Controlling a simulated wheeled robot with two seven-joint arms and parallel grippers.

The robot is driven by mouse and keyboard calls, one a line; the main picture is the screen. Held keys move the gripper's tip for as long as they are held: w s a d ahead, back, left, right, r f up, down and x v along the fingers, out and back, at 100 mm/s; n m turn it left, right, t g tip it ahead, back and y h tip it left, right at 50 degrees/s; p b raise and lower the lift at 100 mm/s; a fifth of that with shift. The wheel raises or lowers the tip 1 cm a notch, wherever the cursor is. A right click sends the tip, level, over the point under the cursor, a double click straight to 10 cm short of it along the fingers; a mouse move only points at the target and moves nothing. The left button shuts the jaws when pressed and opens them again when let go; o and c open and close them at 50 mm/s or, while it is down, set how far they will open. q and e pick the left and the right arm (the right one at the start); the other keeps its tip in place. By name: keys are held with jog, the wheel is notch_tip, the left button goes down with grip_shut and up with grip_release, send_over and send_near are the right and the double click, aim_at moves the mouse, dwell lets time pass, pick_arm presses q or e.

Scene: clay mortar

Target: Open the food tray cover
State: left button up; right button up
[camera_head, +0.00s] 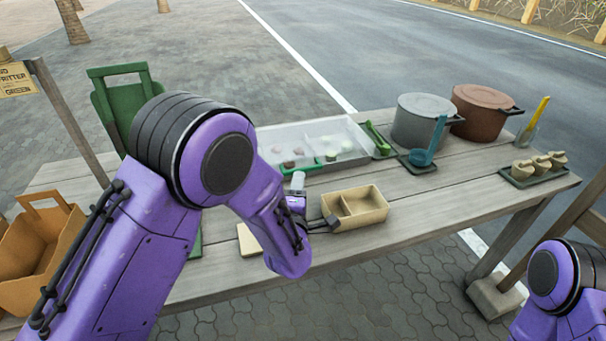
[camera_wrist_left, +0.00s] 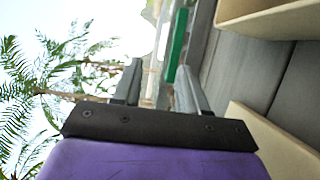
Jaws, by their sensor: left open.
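The food tray (camera_head: 345,139) is a wide clear tray at the back of the wooden table, with several small food pieces inside. A green handle (camera_head: 302,167) runs along its front edge, and shows as a green strip (camera_wrist_left: 176,45) in the left wrist view. Where the clear cover ends and the tray begins is hard to tell. My left gripper (camera_head: 312,203) is open and empty, on the near side of the handle and apart from it. Its fingers (camera_wrist_left: 160,85) point toward the handle. My right gripper is out of view.
A tan divided box (camera_head: 362,210) stands close right of my left gripper. A pale flat piece (camera_head: 249,240) lies partly behind my arm. A grey pot (camera_head: 421,121), a brown pot (camera_head: 482,111) and a blue ladle (camera_head: 428,147) stand at the right.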

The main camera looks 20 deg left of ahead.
pick_arm(q)
notch_tip(320, 180, down, 3)
jog(key=shift+w+f, duration=0.1)
jog(key=shift+w, duration=0.05)
jog(key=x, duration=0.3)
jog(key=p+x, duration=0.1)
jog(key=x, duration=0.3)
jog(key=shift+w+r, duration=0.25)
jog(key=shift+w, duration=0.1)
grip_shut()
